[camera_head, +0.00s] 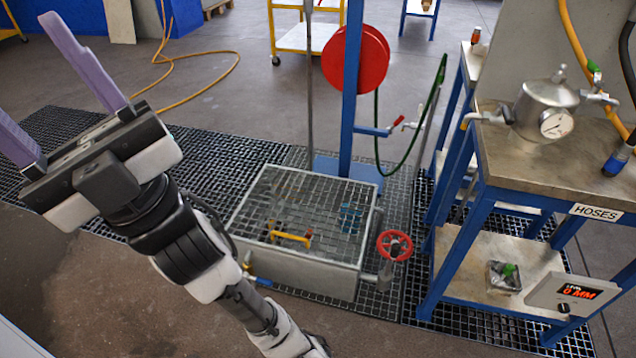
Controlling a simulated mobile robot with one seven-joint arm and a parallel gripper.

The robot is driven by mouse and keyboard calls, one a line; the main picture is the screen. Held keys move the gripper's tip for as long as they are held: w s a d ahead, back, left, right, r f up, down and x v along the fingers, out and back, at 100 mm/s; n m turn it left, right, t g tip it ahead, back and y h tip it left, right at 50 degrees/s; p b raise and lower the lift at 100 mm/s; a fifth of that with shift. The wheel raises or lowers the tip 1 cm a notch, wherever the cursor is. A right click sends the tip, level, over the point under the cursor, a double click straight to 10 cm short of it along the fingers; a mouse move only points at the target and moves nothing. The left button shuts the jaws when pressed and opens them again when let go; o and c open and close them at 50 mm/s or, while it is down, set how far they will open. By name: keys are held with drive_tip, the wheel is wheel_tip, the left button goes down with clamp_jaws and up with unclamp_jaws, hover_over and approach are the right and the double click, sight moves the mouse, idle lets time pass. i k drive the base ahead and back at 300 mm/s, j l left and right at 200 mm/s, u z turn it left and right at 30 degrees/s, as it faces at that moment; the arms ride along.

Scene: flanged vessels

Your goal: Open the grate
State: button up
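The grate (312,196) lies flat and closed over a low metal box (305,276) on the floor, in the middle of the head view. A yellow handle (291,237) sits near the grate's front edge. My gripper (62,82) is at the upper left, raised and well apart from the grate. Its two long purple fingers are spread wide with nothing between them, so it is open. Dark and coloured items show dimly through the mesh. My forearm covers part of the box's left side.
A red valve wheel (394,245) stands at the box's right front corner. A blue post (351,95) with a red hose reel (356,58) rises behind it. A blue-framed bench (560,160) stands right. Floor in front is bare.

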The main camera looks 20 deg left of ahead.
sight(305, 174)
drive_tip(key=u, duration=0.75)
drive_tip(key=i+j+z, duration=0.1)
drive_tip(key=i+z, duration=0.15)
drive_tip(key=i, duration=0.2)
drive_tip(key=i+j+z, duration=0.2)
drive_tip(key=i, duration=0.25)
